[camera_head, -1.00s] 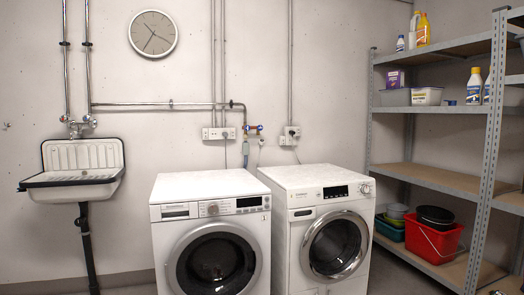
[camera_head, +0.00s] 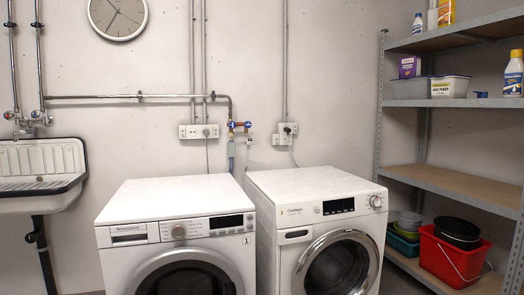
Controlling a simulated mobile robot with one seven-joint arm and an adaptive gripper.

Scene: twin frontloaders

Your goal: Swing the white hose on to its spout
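Small taps with red and blue parts (camera_head: 238,127) sit on the wall at the end of a pipe, above the gap between the two washing machines. A grey-blue hose or fitting (camera_head: 231,153) hangs below the left tap. A thin white hose (camera_head: 248,150) hangs below the right side of the taps. Both run down behind the machines, so their lower ends are hidden. They are too small to tell whether the white one touches a spout. My gripper is not in view.
Two white frontloaders, the left one (camera_head: 178,200) and the right one (camera_head: 312,190), stand below the taps with clear tops. A sink (camera_head: 40,170) is at left. Metal shelves (camera_head: 450,183) with bottles and a red bucket (camera_head: 450,262) are at right. Sockets (camera_head: 198,131) flank the taps.

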